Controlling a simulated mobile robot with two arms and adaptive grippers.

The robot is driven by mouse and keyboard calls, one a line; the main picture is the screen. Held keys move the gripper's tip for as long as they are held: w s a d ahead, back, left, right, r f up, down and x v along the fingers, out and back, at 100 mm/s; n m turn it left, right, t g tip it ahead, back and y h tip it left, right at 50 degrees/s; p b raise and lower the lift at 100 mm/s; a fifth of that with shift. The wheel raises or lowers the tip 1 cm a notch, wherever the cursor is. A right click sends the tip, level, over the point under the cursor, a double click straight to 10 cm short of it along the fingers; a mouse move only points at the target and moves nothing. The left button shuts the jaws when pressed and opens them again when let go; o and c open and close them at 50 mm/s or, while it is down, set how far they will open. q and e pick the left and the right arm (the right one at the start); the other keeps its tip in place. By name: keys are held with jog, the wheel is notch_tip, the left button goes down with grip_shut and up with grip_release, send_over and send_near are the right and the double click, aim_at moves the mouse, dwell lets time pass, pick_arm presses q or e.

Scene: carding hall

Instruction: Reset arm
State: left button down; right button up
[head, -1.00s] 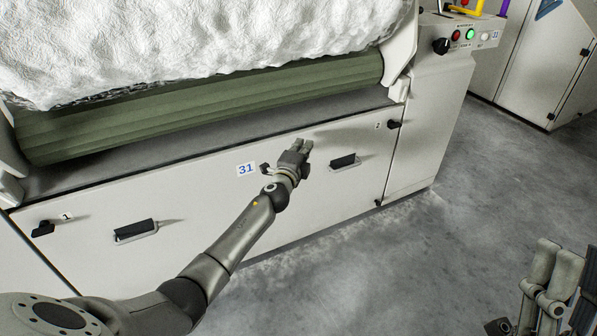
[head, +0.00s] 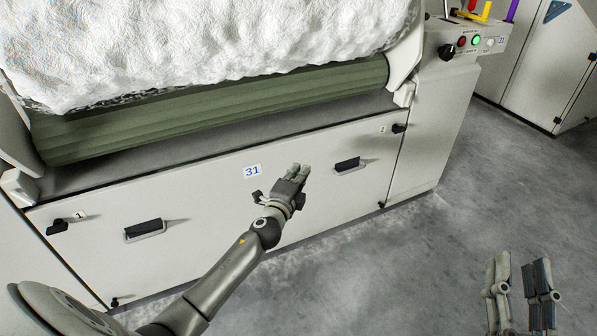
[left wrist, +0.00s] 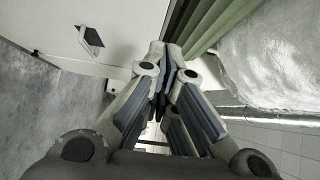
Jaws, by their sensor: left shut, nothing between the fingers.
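My left arm reaches in from the left in the head view. Its gripper (head: 299,172) is shut and empty in front of the machine's white lower panel (head: 210,215), just right of and about level with the blue "31" label (head: 252,171). In the left wrist view the left fingertips (left wrist: 165,60) are together with nothing between them. My right gripper (head: 522,265) stands over the bare floor at the lower right of the head view. Its two fingers point up with a clear gap between them, and nothing shows between them.
Black recessed handles (head: 143,230) (head: 349,164) and black latches (head: 57,227) stand out from the panel. A green roller (head: 210,108) and white fibre (head: 200,40) lie above it. A control box (head: 470,40) is at the upper right. The grey floor (head: 400,270) is clear.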

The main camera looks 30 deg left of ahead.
pick_arm(q)
jog(key=shift+s, duration=0.35)
pick_arm(e)
jog(key=shift+w+f, duration=0.1)
jog(key=shift+f, duration=0.2)
